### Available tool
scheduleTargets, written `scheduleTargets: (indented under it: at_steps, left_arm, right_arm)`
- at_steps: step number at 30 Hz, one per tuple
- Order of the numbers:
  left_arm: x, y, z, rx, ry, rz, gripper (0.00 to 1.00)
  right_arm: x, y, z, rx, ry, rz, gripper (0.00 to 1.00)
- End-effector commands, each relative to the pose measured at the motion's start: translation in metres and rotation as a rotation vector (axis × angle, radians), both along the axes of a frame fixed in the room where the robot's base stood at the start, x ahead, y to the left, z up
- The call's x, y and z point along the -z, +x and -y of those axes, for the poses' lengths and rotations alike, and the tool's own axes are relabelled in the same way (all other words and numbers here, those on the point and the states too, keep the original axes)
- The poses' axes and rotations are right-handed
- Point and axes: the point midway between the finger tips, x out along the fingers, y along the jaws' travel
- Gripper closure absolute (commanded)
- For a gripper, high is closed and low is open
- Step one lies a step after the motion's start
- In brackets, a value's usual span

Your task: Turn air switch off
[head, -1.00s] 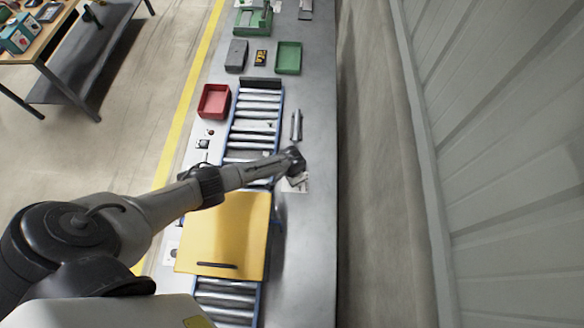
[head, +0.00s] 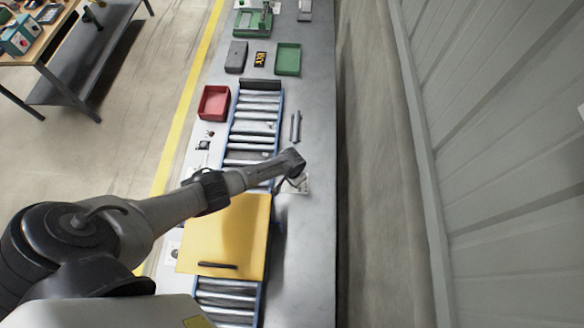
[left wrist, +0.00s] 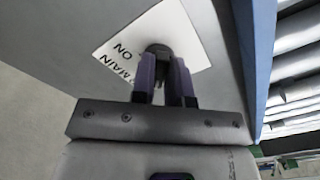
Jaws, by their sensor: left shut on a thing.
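The air switch appears as a dark round knob (left wrist: 158,48) on a white label (left wrist: 188,32) in the left wrist view. In the head view my left gripper (head: 285,178) reaches across the conveyor to the label (head: 300,184) on the bench. The knob itself is hidden there by the hand. The switch's on or off position cannot be told. My right gripper is in neither view.
The roller conveyor (head: 250,127) runs beside the label, with a yellow cover (head: 225,235) nearer me. A grey metal bar (head: 295,126) lies beyond the hand. A red bin (head: 213,103) and green bin (head: 288,59) stand farther off. The bench right of the label is clear.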

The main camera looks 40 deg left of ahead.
Motion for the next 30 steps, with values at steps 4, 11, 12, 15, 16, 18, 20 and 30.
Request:
scheduleTargets:
  at_steps: [4,11,12,15,16,18,20,30]
  left_arm:
    - [-0.001,0.001,0.001,-0.002,-0.002,0.002,0.76]
    - [0.000,0.000,0.000,-0.001,-0.001,0.001,0.60]
    - [0.000,0.000,0.000,-0.001,-0.001,0.001,0.60]
    - [0.000,0.000,0.000,0.000,-0.001,0.001,0.60]
    - [-0.001,0.000,0.000,0.000,-0.001,0.001,0.60]
    - [-0.003,0.000,0.000,0.000,-0.001,0.001,0.60]
    - [-0.007,0.001,0.000,0.000,-0.001,0.002,0.60]
    - [-0.063,0.000,0.000,0.002,0.000,0.005,0.60]
  right_arm:
    - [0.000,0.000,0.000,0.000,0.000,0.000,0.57]
    - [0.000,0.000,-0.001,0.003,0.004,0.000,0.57]
    - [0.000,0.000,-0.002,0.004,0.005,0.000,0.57]
    - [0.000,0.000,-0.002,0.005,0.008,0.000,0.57]
    - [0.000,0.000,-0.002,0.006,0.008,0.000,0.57]
    - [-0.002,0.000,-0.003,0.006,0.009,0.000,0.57]
    - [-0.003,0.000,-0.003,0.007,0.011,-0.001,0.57]
    - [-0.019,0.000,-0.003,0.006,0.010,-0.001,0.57]
